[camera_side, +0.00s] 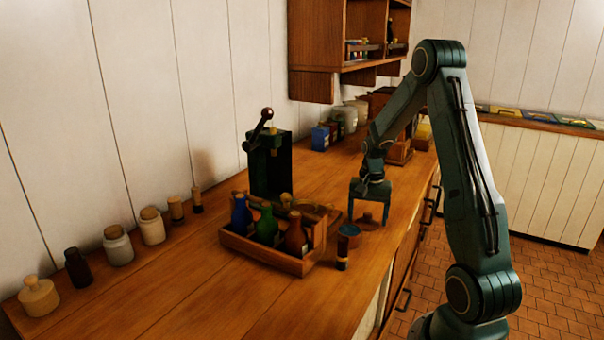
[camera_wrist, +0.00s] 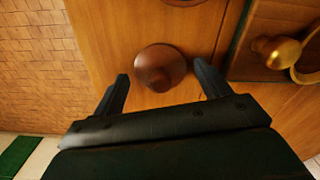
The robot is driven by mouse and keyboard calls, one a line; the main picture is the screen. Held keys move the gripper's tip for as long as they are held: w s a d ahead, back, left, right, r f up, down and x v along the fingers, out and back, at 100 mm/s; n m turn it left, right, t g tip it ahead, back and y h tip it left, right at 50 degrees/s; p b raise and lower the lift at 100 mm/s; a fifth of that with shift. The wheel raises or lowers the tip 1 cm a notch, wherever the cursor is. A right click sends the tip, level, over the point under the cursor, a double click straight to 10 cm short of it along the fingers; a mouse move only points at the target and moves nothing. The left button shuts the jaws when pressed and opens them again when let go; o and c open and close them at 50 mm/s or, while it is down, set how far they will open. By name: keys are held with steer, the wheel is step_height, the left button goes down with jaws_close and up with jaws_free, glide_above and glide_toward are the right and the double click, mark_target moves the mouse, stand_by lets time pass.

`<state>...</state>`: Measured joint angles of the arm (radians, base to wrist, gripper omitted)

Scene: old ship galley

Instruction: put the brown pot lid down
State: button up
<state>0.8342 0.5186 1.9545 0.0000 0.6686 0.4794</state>
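The brown pot lid (camera_side: 368,219), a round disc with a knob, appears to lie on the wooden counter near its front edge. It also shows in the wrist view (camera_wrist: 160,67), whole and clear of both fingers. My gripper (camera_side: 369,214) is low over the counter with its fingers spread on either side of the lid. In the wrist view my gripper (camera_wrist: 162,75) is open, with visible gaps between each finger and the lid.
A dark green grinder (camera_side: 270,172) stands behind. Jars line the wall; the front-left counter is clear.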

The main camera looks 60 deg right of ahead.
mark_target(368, 213)
steer(key=shift+o, duration=0.2)
steer(key=shift+r, duration=0.1)
step_height(368, 213, up, 12)
stand_by(0.8)
steer(key=shift+r, duration=0.1)
stand_by(0.4)
steer(key=a+r+n+t+h, duration=0.1)
steer(key=a+r+n, duration=0.3)
steer(key=a, duration=0.5)
steer(key=a+r+n+t, duration=0.1)
steer(key=a+r+n, duration=0.25)
steer(key=a, duration=0.55)
steer(key=s+a+n+t+y, duration=0.1)
steer(key=s+a+n+t, duration=0.2)
steer(key=s+a+n, duration=0.4)
steer(key=s+a+r, duration=0.1)
steer(key=s+a, duration=0.2)
steer(key=a, duration=0.3)
steer(key=shift+s+a+t, duration=0.2)
steer(key=shift+s+t, duration=0.1)
steer(key=shift+s, duration=0.05)
